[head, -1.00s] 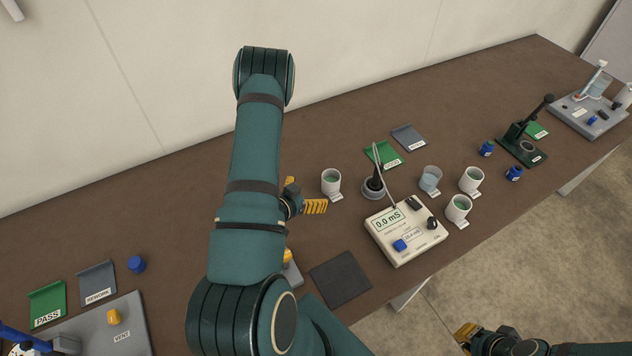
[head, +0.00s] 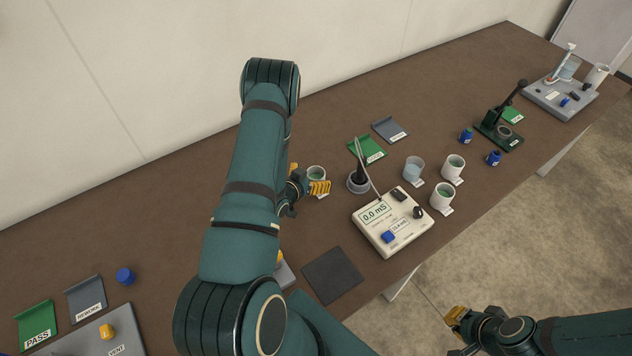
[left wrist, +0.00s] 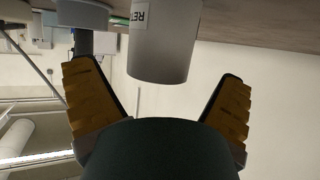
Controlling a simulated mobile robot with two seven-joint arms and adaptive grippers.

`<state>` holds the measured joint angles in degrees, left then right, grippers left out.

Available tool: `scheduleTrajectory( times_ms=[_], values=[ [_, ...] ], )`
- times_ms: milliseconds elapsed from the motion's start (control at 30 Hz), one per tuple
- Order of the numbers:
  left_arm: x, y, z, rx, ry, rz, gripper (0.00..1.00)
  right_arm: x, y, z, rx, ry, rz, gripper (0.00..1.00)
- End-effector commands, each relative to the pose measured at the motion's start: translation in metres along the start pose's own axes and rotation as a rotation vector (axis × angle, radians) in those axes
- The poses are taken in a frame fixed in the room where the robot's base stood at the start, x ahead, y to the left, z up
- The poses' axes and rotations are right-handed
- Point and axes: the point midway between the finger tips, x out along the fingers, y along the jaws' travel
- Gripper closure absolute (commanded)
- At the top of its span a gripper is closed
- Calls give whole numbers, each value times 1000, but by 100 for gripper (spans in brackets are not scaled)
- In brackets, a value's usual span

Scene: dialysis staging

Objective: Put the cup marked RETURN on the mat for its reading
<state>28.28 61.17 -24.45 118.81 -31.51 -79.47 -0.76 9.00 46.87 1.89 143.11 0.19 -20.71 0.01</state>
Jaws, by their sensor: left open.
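The cup marked RETURN shows in the left wrist view (left wrist: 165,45), pale, its label cut to "RET". It stands between the open fingers of my left gripper (left wrist: 155,80), with gaps either side. In the head view a white cup with green liquid (head: 316,172) is just behind my left gripper (head: 307,187), partly hidden by the fingers. A dark square mat (head: 333,275) lies bare near the front edge, left of the meter (head: 393,222), which reads 0.0 mS. My right gripper (head: 457,320) is off the table at the lower right; its opening is unclear.
A probe stand (head: 358,182) is right of the cup. Other cups (head: 442,196) stand right of the meter. Green and grey trays (head: 390,130) lie behind. My left arm hides part of the table's left middle.

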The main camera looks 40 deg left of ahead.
Motion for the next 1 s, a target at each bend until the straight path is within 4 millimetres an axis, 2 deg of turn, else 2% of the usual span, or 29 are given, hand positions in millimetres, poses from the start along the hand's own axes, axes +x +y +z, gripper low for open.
scheduleTrajectory(
  times_ms=[200,533,667,700,767,1000],
  values=[
    [30,3,-4,3,1,2,4,-4,-2,-1,0,0,-1,100],
    [36,2,-4,1,1,1,4,-4,-2,-1,-1,0,-1,100],
    [36,2,-4,1,1,1,49,-4,-2,-1,-1,0,-1,100],
    [36,2,-4,1,1,1,63,-4,-2,-1,-1,0,-1,100],
    [36,2,-4,1,1,1,83,-4,-2,-1,-1,0,-1,100],
    [36,2,-4,1,2,1,84,-4,-2,-1,-1,0,-1,100]
  ],
)
